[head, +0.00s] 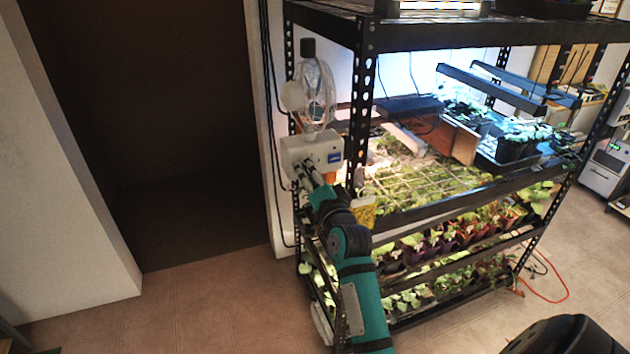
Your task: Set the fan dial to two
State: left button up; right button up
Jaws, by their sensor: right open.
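A small fan (316,92) with a clear round guard is fixed at the left post of the black rack. Below it is a white control box (322,150) with a small blue mark on its face. The dial itself is too small and too covered to make out, so its setting cannot be read. My right gripper (306,178) is open, with its fingers up at the lower left part of the white box. Whether the fingers touch the box or the dial cannot be told. My left gripper is not in view.
The black rack (470,200) holds seedling trays, pots and lit lamps on several shelves. An orange cable (548,297) lies on the floor at right. A dark doorway (150,130) and white wall stand at left. The tiled floor in front is clear.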

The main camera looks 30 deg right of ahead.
jog(key=v, duration=1.1)
jog(key=shift+s, duration=0.4)
jog(key=shift+a+f, duration=0.15)
jog(key=shift+f, duration=0.05)
jog(key=a+f+n+g+y+b, duration=0.2)
jog(key=a+f+n+g, duration=0.15)
jog(key=f, duration=1.35)
jog(key=a+f+n+g+y+b, duration=0.25)
jog(key=a+f, duration=0.25)
jog(key=f, duration=1.3)
jog(key=s+a+f+n+g, duration=0.25)
jog(key=s+f, duration=0.25)
jog(key=f, duration=0.6)
jog(key=s+a+f+n+g+b, duration=0.3)
jog(key=s+f+n+g, duration=0.2)
jog(key=s+f, duration=1.25)
jog(key=s+d+f+n+g, duration=0.1)
jog(key=s+f, duration=0.3)
jog(key=s, duration=0.5)
jog(key=s+d+f+n+g+b, duration=0.1)
jog(key=s+f, duration=0.4)
jog(key=s, duration=0.5)
jog(key=shift+d+f+n+g, duration=0.35)
jog(key=shift+d+n+g, duration=0.2)
jog(key=shift+n+g, duration=0.3)
